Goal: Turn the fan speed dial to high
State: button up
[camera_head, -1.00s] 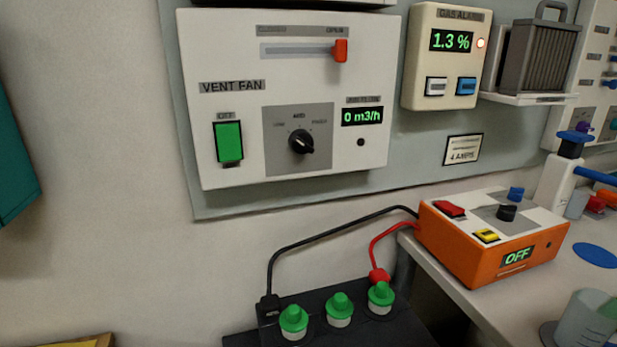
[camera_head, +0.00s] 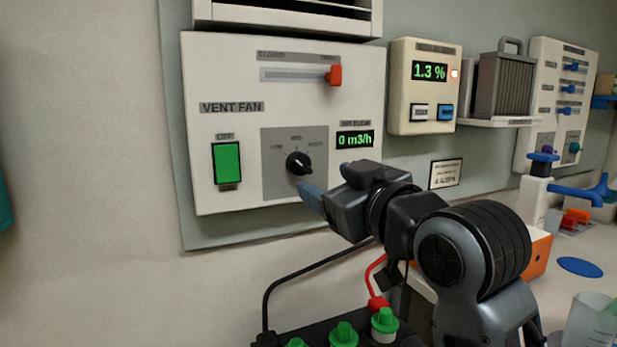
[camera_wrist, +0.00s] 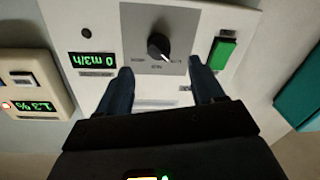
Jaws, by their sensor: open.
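The fan speed dial (camera_head: 299,163) is a black round knob on a grey square of the white VENT FAN panel (camera_head: 230,70). Its pale pointer mark seems to face up-left, toward the left label; the small labels are hard to read. My gripper (camera_head: 326,182) is in front of the panel, just right of and below the dial in the head view. In the wrist view the picture is upside down; my open gripper (camera_wrist: 160,68) has its blue fingers on either side of the dial (camera_wrist: 158,46), short of it, with nothing between them.
A green switch (camera_head: 227,163) is left of the dial, and a display (camera_head: 355,139) reading 0 m3/h is right. An orange slider knob (camera_head: 334,75) is above. The gas alarm (camera_head: 424,105) reads 1.3 %. Green-capped terminals (camera_head: 384,320) and cables lie below.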

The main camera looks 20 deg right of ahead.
aim_at(305, 167)
jog(key=w, duration=0.8)
jog(key=shift+a+r, duration=0.25)
jog(key=shift+r, duration=0.1)
jog(key=shift+c, duration=0.3)
jog(key=c, duration=1)
